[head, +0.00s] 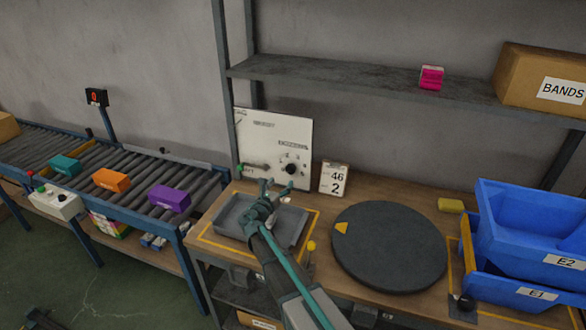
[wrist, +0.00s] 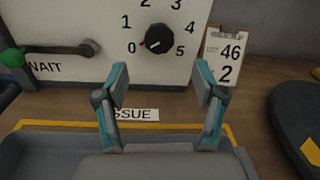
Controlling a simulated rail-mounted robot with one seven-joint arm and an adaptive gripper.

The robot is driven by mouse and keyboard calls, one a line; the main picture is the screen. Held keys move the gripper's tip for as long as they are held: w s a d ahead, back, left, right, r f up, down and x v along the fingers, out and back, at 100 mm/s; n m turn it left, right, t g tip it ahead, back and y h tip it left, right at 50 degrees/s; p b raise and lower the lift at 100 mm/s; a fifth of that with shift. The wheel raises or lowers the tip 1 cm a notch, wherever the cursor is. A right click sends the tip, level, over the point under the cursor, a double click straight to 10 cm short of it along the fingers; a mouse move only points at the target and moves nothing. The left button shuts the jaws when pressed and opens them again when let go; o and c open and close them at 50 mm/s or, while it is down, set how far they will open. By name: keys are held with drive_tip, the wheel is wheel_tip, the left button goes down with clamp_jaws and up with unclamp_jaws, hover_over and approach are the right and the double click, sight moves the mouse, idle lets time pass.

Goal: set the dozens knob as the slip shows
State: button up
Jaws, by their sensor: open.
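The dozens knob (wrist: 159,38) is a black dial on a white panel (head: 301,137), ringed by the numbers 0 to 5. A red mark on its lower left side points toward the 0. The knob also shows in the head view (head: 290,169).
A lever with a green ball (wrist: 12,58) sits at the panel's left, by the word WAIT. A grey tray (head: 234,233) lies below my gripper. A dark round turntable (head: 390,250) and blue bins (head: 530,225) are to the right. A conveyor with boxes runs at left.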

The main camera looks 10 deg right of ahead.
sight(289, 172)
drive_tip(key=p+x, duration=0.3)
drive_tip(key=x, duration=0.6)
drive_tip(key=shift+w+d, duration=0.1)
drive_tip(key=shift+w, duration=0.15)
drive_tip(key=c, duration=1.2)
drive_tip(key=shift+o, duration=0.2)
drive_tip(key=shift+f, duration=0.1)
drive_tip(key=shift+b, duration=0.45)
